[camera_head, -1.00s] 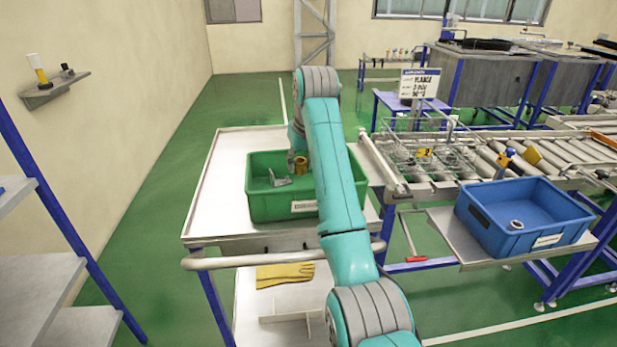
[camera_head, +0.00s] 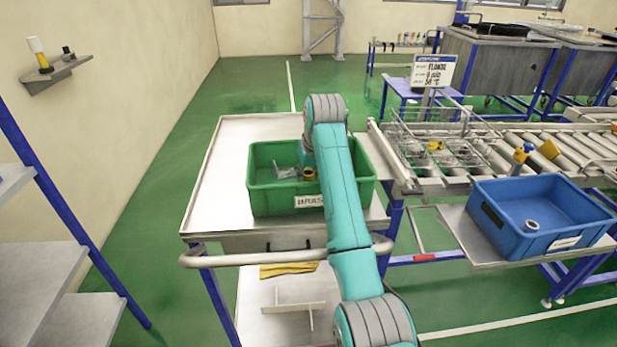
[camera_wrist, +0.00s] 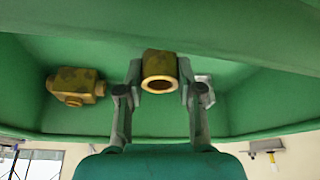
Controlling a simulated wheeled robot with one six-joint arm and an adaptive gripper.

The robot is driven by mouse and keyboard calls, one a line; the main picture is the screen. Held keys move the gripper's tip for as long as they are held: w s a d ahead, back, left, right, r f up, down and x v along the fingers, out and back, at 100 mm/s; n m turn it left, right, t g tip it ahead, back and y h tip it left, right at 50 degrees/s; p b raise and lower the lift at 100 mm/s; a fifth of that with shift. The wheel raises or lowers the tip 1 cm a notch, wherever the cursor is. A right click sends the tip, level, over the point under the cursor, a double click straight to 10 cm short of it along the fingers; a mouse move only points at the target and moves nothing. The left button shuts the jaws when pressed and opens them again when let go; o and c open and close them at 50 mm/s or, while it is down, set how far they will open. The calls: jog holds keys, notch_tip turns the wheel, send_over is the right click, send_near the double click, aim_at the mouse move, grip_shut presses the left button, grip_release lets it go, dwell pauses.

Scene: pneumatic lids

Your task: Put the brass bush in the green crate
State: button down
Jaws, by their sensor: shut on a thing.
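The green crate (camera_head: 262,205) stands on the white-topped cart, with a label reading "BRASS" on its front. In the wrist view its green wall (camera_wrist: 240,45) fills most of the picture. My gripper (camera_wrist: 160,88) is shut on the brass bush (camera_wrist: 160,66), a short hollow cylinder with its open end facing the camera. In the head view the bush (camera_head: 309,174) shows low inside the crate, partly hidden by my arm. I cannot tell whether it touches the crate floor. A brass fitting (camera_wrist: 75,86) lies in the crate, left of the bush in the wrist view.
A grey metal piece (camera_head: 285,172) lies in the crate's left part. A blue crate (camera_head: 507,238) with a grey ring (camera_head: 531,226) inside stands on a shelf at right. Wire baskets sit on the roller conveyor (camera_head: 545,150). The cart top (camera_head: 225,180) is clear left of the green crate.

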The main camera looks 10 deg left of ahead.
jog(key=shift+f, duration=0.55)
jog(key=shift+f, duration=0.1)
jog(key=c, duration=0.7)
grip_release()
jog(key=shift+c, duration=0.2)
